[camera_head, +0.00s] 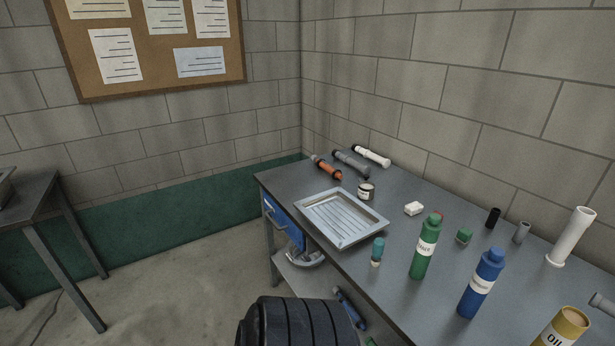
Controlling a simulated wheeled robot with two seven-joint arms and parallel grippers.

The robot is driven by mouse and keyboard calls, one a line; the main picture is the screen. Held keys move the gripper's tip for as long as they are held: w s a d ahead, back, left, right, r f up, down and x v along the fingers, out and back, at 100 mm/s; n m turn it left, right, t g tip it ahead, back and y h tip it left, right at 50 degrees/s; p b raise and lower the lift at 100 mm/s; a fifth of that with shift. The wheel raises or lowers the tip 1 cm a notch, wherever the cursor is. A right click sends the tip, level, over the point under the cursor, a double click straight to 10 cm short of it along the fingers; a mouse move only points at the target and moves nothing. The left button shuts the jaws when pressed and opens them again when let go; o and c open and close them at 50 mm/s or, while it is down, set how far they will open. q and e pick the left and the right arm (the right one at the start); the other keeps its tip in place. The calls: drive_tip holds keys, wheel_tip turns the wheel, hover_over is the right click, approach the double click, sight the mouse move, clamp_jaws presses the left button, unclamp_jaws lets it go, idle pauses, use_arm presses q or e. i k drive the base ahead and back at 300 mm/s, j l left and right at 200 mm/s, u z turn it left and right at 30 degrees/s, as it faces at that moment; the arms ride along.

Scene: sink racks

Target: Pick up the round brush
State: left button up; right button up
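A small upright item with a teal top and a pale tan lower end (377,251) stands on the grey workbench (330,232), near its front edge and just right of the metal tray. It looks like the round brush, but it is too small to be sure. Nothing touches it. Neither of my grippers is in view.
The metal tray (341,217) lies left of it. A green bottle (424,248), a blue bottle (481,283) and an oil can (562,328) stand to the right. Behind are a labelled jar (366,191), a white block (414,208) and a green block (464,236).

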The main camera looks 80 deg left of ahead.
sight(379, 243)
drive_tip(key=u, duration=2)
drive_tip(key=l+z, duration=0.15)
drive_tip(key=z, duration=1.05)
drive_tip(key=u, duration=1.25)
